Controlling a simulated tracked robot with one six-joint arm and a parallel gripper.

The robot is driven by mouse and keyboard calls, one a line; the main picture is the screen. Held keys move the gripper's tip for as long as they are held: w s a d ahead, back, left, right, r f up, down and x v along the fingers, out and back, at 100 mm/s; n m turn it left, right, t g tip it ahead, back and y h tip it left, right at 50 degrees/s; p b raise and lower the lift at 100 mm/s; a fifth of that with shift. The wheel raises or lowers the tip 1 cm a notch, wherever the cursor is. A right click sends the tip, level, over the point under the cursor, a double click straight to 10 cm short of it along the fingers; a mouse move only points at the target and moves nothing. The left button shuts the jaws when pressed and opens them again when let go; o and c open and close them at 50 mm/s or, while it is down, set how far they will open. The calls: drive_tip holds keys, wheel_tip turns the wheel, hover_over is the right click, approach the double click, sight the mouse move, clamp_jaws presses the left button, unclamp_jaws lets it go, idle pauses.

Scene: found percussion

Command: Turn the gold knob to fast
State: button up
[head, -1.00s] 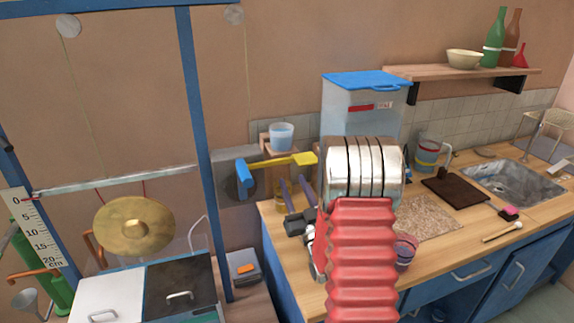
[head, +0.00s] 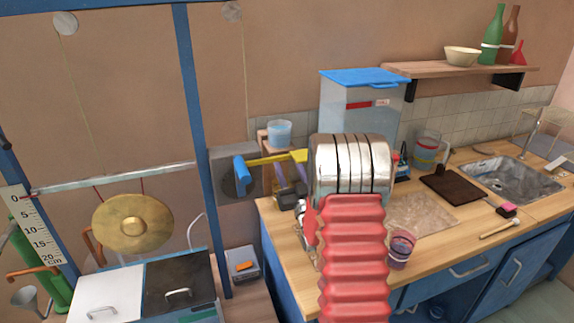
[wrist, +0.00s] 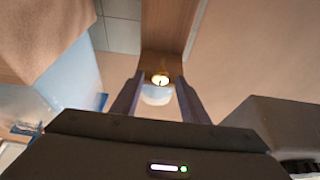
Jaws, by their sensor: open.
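The gold knob (wrist: 160,77) shows in the wrist view as a small, bright round piece on a wooden board (wrist: 167,35). My gripper (wrist: 159,80) is open, with its two purple-grey fingers on either side of the knob in that view. I cannot tell whether the fingers touch it or are still short of it. In the head view my gripper (head: 281,178) is below the cup shelf, and my arm hides part of that area. The knob does not show clearly there, and no fast marking is readable.
A pale blue cup (head: 279,134) stands just above the knob area. A yellow bar with a blue handle (head: 241,176) runs close to my gripper at left. A clear bin with a blue lid (head: 358,77) stands behind my arm. A gong (head: 133,223) hangs at left.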

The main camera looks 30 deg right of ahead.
drive_tip(key=shift+w, duration=0.2)
drive_tip(key=c, duration=1)
drive_tip(key=shift+n+y, duration=0.4)
drive_tip(key=shift+n, duration=0.1)
drive_tip(key=shift+s+d+r+n+g+y, duration=0.1)
drive_tip(key=shift+n+g+y, duration=0.8)
drive_tip(key=shift+n, duration=2.25)
drive_tip(key=shift+w+d+r+n+g+y, duration=0.1)
drive_tip(key=shift+n+y, duration=1.55)
drive_tip(key=shift+n, duration=1.55)
drive_tip(key=shift+s+d+r+n+g+y, duration=0.1)
drive_tip(key=shift+n+g+y, duration=0.8)
drive_tip(key=shift+n, duration=2.25)
drive_tip(key=shift+a+t+y, duration=0.1)
drive_tip(key=shift+t+y, duration=0.2)
drive_tip(key=shift+y, duration=0.05)
